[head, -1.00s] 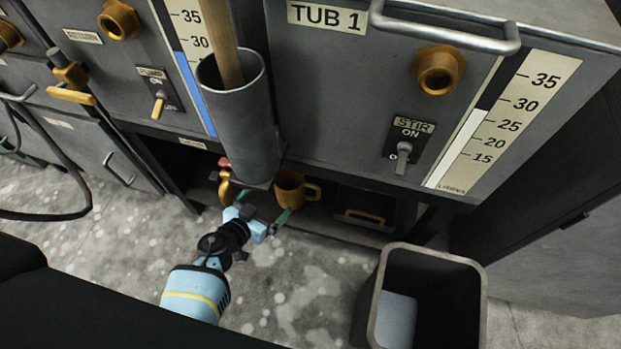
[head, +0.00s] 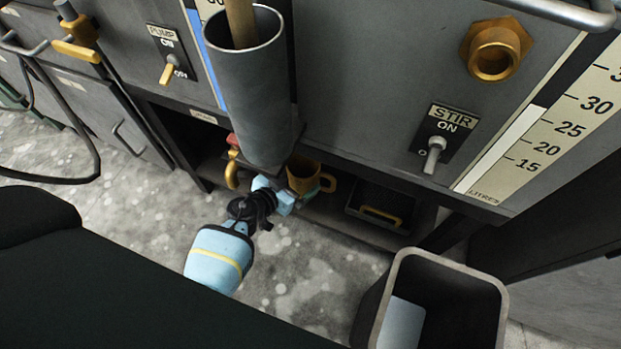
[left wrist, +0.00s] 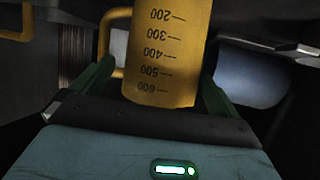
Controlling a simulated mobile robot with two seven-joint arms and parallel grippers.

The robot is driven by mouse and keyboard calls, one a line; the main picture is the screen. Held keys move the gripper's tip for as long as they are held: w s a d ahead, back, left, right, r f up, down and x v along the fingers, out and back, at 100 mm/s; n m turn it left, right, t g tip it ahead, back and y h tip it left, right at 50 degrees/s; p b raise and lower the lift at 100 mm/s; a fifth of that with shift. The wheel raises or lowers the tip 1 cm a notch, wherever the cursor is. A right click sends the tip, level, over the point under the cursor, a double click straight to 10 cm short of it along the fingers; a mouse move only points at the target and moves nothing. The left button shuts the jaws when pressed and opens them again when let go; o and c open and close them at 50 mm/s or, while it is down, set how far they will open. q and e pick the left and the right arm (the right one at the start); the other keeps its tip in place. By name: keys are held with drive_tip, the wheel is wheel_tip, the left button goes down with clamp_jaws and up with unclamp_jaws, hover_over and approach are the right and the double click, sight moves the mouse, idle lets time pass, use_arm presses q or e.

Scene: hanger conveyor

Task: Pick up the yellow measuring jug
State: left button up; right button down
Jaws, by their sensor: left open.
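The yellow measuring jug (head: 300,172) stands on the low shelf under the tub, its handle to the right in the head view. The grey tube above hides part of it. My left gripper (head: 297,190) is right in front of the jug. In the left wrist view the jug (left wrist: 168,50) shows a printed scale and lies between the two green fingers of the left gripper (left wrist: 155,80). The fingers are open, one on each side, with a small gap at least on the left. The handle is at upper left there. My right gripper is not in view.
The grey tube (head: 252,95) with a wooden stick hangs close above the jug. A red and yellow tap (head: 232,170) is left of it. A black tray (head: 378,208) with a yellow handle is to the right on the shelf (head: 345,225). A grey bin (head: 490,280) stands at front right.

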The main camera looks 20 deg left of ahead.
sight(313, 164)
use_arm(q)
drive_tip(key=shift+b+x, duration=1.15)
drive_tip(key=shift+x, duration=0.8)
drive_tip(key=shift+s, duration=0.1)
drive_tip(key=c, duration=1)
drive_tip(key=shift+c, duration=0.2)
drive_tip(key=shift+r, duration=0.1)
